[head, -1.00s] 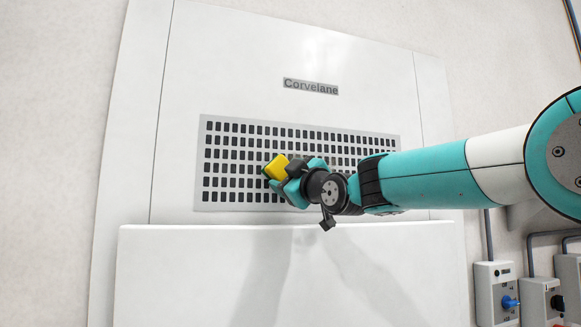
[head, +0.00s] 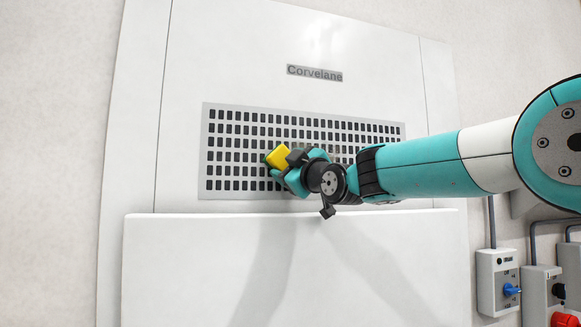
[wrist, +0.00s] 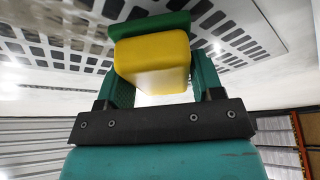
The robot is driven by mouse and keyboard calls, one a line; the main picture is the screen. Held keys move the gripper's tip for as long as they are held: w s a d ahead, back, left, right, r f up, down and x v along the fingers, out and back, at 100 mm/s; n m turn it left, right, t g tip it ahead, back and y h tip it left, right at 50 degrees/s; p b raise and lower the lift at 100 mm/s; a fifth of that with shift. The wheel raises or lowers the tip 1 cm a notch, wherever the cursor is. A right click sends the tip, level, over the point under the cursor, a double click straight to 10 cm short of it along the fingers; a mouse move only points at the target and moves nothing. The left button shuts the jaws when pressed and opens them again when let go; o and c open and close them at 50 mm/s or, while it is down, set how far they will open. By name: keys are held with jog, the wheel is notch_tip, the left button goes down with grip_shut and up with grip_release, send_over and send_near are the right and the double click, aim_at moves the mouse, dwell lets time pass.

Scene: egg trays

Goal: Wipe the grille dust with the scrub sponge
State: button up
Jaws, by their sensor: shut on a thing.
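The scrub sponge (head: 279,156) is yellow with a green scrub layer. My gripper (head: 286,172) is shut on it in front of the grille (head: 208,150), a pale panel with rows of dark slots. In the wrist view the sponge (wrist: 155,62) sits between the two teal fingers of my gripper (wrist: 152,85), its green side toward the grille (wrist: 45,48). I cannot tell whether the green side touches the grille. A grey-brown smudge, likely dust, shows on the grille at the upper left of the wrist view. My gripper and wrist hide part of the lower middle of the grille.
The grille is set in a white cabinet front labelled Corvelane (head: 314,73). A white ledge (head: 200,220) juts out below it. Grey switch boxes (head: 497,290) with knobs and cables are on the wall at lower right.

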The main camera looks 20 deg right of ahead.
jog(key=shift+w, duration=0.8)
jog(key=shift+d, duration=0.1)
